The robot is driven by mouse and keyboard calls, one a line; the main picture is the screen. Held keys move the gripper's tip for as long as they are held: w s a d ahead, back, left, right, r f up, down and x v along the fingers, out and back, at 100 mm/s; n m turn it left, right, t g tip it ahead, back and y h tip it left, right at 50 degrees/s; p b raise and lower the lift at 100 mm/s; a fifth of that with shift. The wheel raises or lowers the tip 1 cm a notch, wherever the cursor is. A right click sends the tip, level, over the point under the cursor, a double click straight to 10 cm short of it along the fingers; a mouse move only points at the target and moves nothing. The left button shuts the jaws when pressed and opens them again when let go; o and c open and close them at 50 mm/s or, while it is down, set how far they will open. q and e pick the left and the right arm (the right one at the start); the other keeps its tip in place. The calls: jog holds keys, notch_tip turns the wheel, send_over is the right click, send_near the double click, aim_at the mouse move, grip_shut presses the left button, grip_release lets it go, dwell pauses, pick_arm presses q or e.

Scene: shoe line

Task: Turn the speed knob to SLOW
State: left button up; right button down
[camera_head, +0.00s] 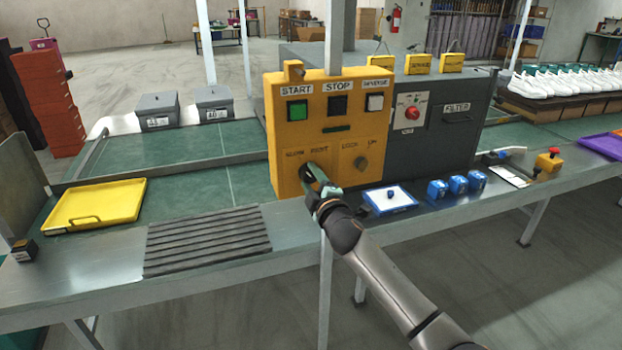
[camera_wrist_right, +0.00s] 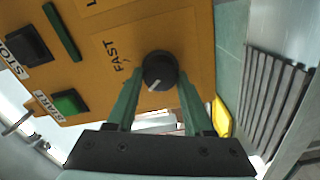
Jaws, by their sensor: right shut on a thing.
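The yellow control box (camera_head: 287,136) stands on the line, with SLOW lettering low on its front. In the right wrist view the speed knob (camera_wrist_right: 159,68) is black and round with a white pointer mark, which points toward the lower left of that picture. The FAST label (camera_wrist_right: 124,57) is left of it. The green fingers of my right gripper (camera_wrist_right: 161,84) are shut on the knob, one on each side. My left gripper is out of view.
A white-and-blue tray (camera_head: 402,197) and blue blocks (camera_head: 437,189) lie to the right. A ribbed grey mat (camera_head: 207,240) and yellow tray (camera_head: 122,193) lie left.

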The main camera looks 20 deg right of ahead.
jog(key=shift+c, duration=1.5)
grip_release()
jog(key=s, duration=1.2)
jog(key=shift+s+d, duration=0.25)
jog(key=s+a+f+m+g+y, duration=0.1)
jog(key=s+a+f+m+g, duration=0.2)
jog(key=s+f, duration=0.75)
jog(key=s+f+m+g+y, duration=0.1)
jog(key=s+f+m+g, duration=0.2)
jog(key=s+f+m, duration=0.75)
jog(key=s+f+g, duration=0.2)
jog(key=s+f, duration=0.7)
jog(key=f, duration=0.1)
jog(key=shift+s+a+f+n+g+p, duration=0.2)
jog(key=shift+s+a+n+g+p, duration=0.05)
jog(key=shift+a+n+g+p, duration=0.2)
